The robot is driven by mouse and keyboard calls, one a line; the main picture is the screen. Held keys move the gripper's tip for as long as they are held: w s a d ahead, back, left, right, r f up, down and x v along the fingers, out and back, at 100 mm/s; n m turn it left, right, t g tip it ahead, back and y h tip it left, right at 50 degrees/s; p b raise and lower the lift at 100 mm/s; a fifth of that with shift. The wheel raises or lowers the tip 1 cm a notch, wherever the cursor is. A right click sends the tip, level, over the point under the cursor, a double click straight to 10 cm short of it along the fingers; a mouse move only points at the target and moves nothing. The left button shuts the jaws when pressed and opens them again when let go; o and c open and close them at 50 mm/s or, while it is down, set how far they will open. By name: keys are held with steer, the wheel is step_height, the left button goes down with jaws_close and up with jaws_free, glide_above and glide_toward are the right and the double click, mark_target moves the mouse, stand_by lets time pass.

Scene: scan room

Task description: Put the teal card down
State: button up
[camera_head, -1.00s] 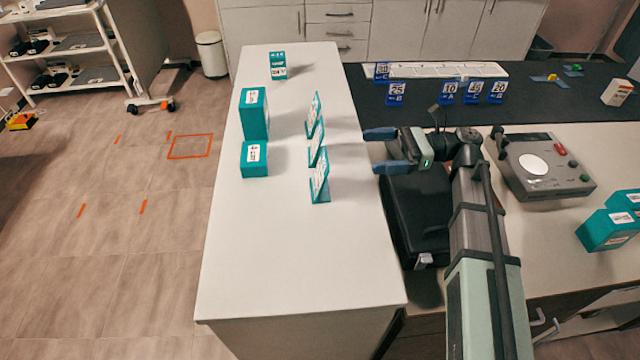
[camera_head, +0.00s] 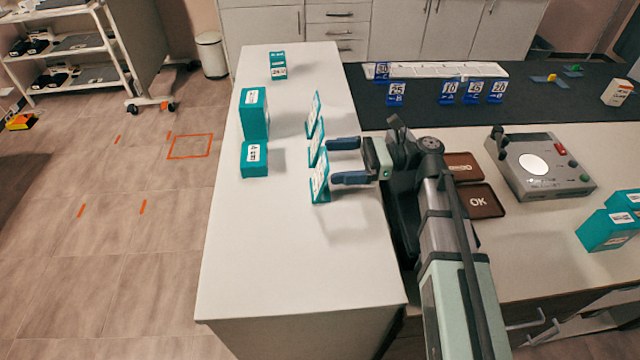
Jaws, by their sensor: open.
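Three teal cards with white printed faces stand tilted in a row on the white table: a far card (camera_head: 314,112), a middle card (camera_head: 318,148) and a near card (camera_head: 320,184). My gripper (camera_head: 332,161) is open and empty, just right of the middle and near cards, with its blue fingers pointing left. The fingertips look close to these two cards; I cannot tell whether they touch. No card lies flat.
Left of the cards stand a tall teal box (camera_head: 255,112), a low teal box (camera_head: 254,165) and a farther one (camera_head: 278,65). The near white table (camera_head: 295,265) is clear. Brown trays (camera_head: 478,203) and a grey device (camera_head: 535,180) lie right of my arm.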

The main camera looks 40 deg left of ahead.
mark_target(327, 160)
steer(key=shift+r+x, duration=0.15)
steer(key=shift+x, duration=1.15)
steer(key=shift+r+x, duration=0.15)
steer(key=shift+x, duration=1.15)
steer(key=shift+s, duration=0.1)
steer(key=shift+c, duration=0.4)
